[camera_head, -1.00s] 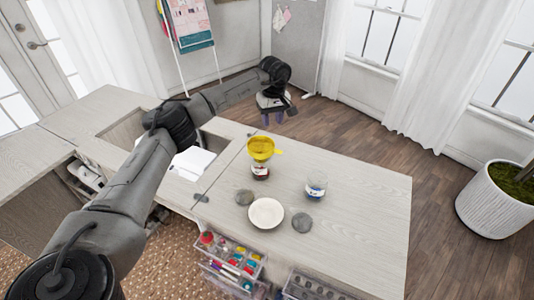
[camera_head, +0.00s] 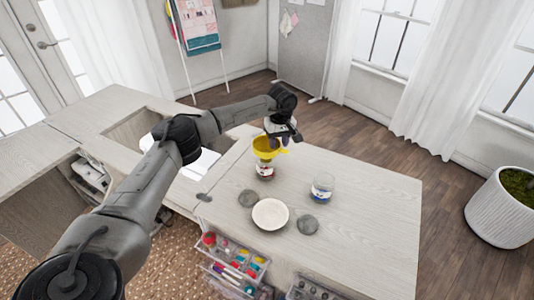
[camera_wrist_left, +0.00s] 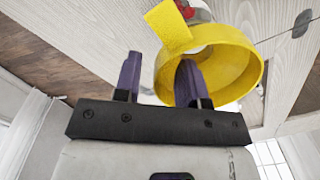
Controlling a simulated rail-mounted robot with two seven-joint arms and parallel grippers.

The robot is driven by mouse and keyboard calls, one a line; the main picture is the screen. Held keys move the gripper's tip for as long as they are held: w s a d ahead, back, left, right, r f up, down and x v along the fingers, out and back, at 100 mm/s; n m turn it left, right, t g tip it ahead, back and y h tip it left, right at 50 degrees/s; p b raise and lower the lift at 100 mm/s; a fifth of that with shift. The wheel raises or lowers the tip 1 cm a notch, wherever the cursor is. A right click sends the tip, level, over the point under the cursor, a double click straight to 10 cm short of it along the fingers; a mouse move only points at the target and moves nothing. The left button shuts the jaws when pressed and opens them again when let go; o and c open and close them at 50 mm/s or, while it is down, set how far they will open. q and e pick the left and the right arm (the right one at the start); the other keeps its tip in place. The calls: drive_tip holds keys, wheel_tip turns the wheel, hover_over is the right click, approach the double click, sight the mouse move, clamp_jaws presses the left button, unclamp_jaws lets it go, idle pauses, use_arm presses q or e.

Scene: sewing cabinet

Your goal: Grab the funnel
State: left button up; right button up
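The yellow funnel (camera_head: 263,153) sits upright on a small glass jar with red contents (camera_head: 265,173) on the table. It has a flat tab handle at its rim. My left gripper (camera_head: 276,141) is at the funnel's far side, close to its rim. In the left wrist view, my left gripper (camera_wrist_left: 158,76) is open, one finger outside the funnel (camera_wrist_left: 225,34) and the other overlapping its mouth. I cannot tell whether either finger touches the funnel. My right gripper is not in view.
On the table (camera_head: 370,205) are a second glass jar (camera_head: 322,187), a white bowl (camera_head: 270,215) and two grey stones (camera_head: 248,198) (camera_head: 307,224). Clear drawers with sewing supplies (camera_head: 235,260) stand at the front edge. The table's right side is clear.

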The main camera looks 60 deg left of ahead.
use_arm(q)
drive_tip(key=shift+f, duration=0.15)
clamp_jaws()
idle(0.4)
